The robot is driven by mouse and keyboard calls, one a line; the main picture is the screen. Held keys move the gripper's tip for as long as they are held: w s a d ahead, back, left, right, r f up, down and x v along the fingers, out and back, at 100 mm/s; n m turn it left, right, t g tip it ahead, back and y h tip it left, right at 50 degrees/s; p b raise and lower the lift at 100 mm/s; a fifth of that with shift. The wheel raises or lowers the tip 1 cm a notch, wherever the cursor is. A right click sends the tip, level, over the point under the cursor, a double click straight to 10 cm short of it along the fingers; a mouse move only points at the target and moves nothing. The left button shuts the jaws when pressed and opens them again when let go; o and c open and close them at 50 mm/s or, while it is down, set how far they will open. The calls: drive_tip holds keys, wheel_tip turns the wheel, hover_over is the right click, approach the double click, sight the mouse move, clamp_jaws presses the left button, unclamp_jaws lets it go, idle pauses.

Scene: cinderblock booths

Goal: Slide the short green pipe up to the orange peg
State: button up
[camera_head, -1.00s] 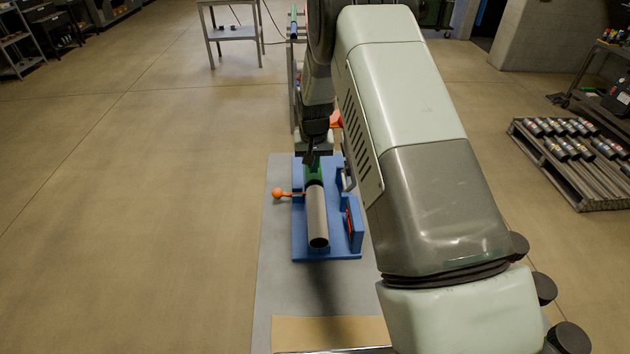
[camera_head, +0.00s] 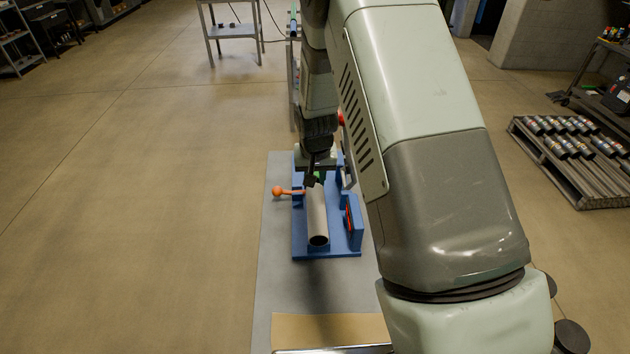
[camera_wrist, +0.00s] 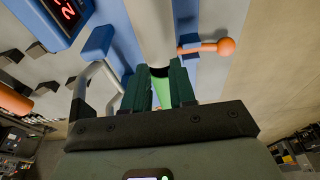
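The short green pipe (camera_wrist: 162,92) shows between the two dark fingers of my gripper (camera_wrist: 160,75) in the wrist view. Only a sliver of green (camera_head: 318,175) shows at the fingers in the head view. The fingers flank the pipe with no clear gap, but I cannot tell whether they grip it. A grey pipe (camera_head: 318,215) lies lengthwise in the blue fixture (camera_head: 300,247), in line with the green one. The orange peg (camera_head: 278,191) sticks out of the fixture's left side with a ball end; it also shows in the wrist view (camera_wrist: 226,46). Its inner end is hidden.
The fixture stands on a grey bench top (camera_head: 275,275). A blue block with a red display (camera_head: 354,222) stands on its right side. A metal loop handle (camera_wrist: 92,85) is close to my gripper's left in the wrist view. Bench top left of the fixture is clear.

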drive_tip(key=o, duration=0.5)
drive_tip(key=shift+w+r+t, duration=0.35)
drive_tip(key=shift+w, duration=0.25)
drive_tip(key=shift+w+r+t, duration=0.3)
drive_tip(key=shift+w+t, duration=0.05)
drive_tip(key=shift+w, duration=0.25)
drive_tip(key=shift+o, duration=1.1)
drive_tip(key=shift+w+r, duration=0.15)
drive_tip(key=shift+w, duration=0.05)
drive_tip(key=shift+o, duration=1.3)
drive_tip(key=shift+x, duration=3.8)
drive_tip(key=shift+w, duration=0.1)
drive_tip(key=shift+c, duration=0.2)
drive_tip(key=c, duration=1.4)
drive_tip(key=o, duration=1.4)
